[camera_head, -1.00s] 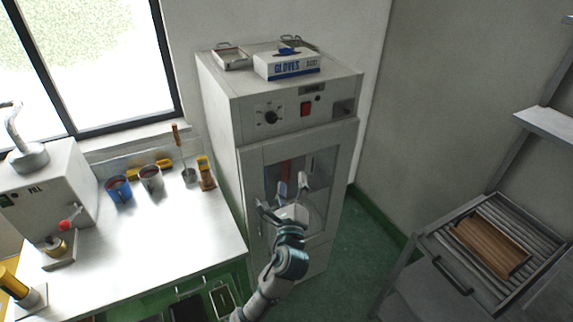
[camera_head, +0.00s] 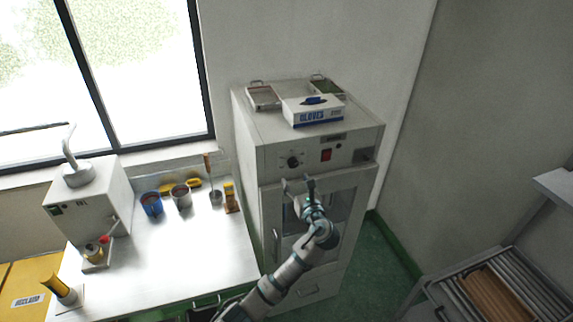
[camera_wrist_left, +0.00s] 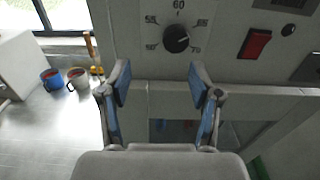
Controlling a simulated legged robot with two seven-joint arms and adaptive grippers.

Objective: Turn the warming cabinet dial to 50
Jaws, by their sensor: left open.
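The warming cabinet (camera_head: 258,165) is a tall pale grey unit with a glazed door. Its black round dial (camera_head: 293,162) sits on the upper front panel, left of a red switch. In the left wrist view the dial (camera_wrist_left: 176,38) has marks 50 at lower left, 60 at top and 70 at lower right. A small light mark shows on the knob's right side; I cannot read its exact setting. My left gripper (camera_head: 297,182) is open and empty, just below the dial and apart from it. In the wrist view its blue-padded fingers (camera_wrist_left: 160,75) stand below the dial.
The red switch (camera_wrist_left: 254,43) is right of the dial. A glove box (camera_head: 312,112) and metal trays (camera_head: 263,97) lie on the cabinet top. The bench (camera_head: 190,245) with mugs is at left, a rack (camera_head: 470,275) at lower right.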

